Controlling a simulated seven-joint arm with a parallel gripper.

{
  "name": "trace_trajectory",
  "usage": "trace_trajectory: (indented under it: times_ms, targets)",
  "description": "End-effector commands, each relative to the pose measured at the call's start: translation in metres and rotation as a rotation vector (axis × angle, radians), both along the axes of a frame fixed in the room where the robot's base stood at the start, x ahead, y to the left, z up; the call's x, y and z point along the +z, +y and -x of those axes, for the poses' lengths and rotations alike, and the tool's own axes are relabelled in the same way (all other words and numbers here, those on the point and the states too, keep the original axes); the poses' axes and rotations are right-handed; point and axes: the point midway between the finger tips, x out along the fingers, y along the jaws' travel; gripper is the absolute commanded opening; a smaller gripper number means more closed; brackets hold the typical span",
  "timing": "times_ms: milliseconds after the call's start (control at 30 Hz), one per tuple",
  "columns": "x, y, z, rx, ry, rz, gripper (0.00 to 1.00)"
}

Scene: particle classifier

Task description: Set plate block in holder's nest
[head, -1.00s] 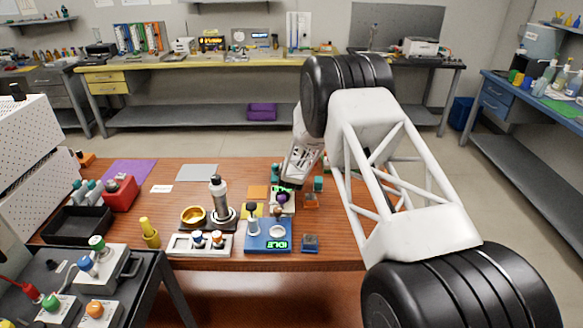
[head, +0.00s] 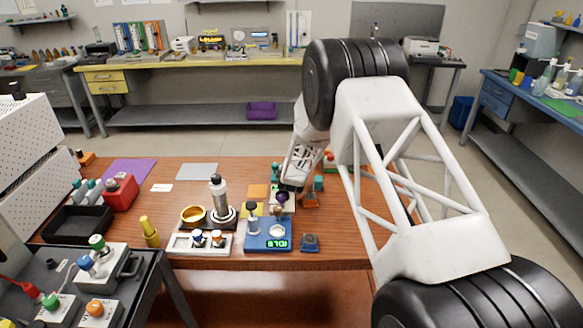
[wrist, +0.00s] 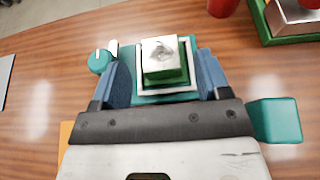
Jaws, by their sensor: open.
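In the wrist view a small block (wrist: 161,62) with a shiny silver top and green lower part appears upright inside a white square rim on a teal holder (wrist: 139,98). My gripper (wrist: 163,60) is open, with one blue finger on each side of the block and holder. Gaps show between the fingers and the block. How deep the block sits in the rimmed nest cannot be told from this angle. In the head view my arm (head: 301,165) reaches down to the table's far right part and hides the fingertips and holder.
In the wrist view a teal block (wrist: 275,122) stands close right of my gripper and a teal knob (wrist: 100,61) close left. A red cylinder (wrist: 222,7) and green tray (wrist: 262,28) lie beyond. In the head view a blue device (head: 268,235) with a lit display stands nearer.

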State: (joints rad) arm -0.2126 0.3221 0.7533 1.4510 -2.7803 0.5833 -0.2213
Motion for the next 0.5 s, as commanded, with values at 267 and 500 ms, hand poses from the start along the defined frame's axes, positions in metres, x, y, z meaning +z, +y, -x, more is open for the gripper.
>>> trace_trajectory:
  times_ms: [267,500]
  targets:
    - [0.013,0.0,0.029,0.001,0.0,0.0,0.7]
    - [0.022,0.001,0.051,0.001,-0.001,0.001,0.7]
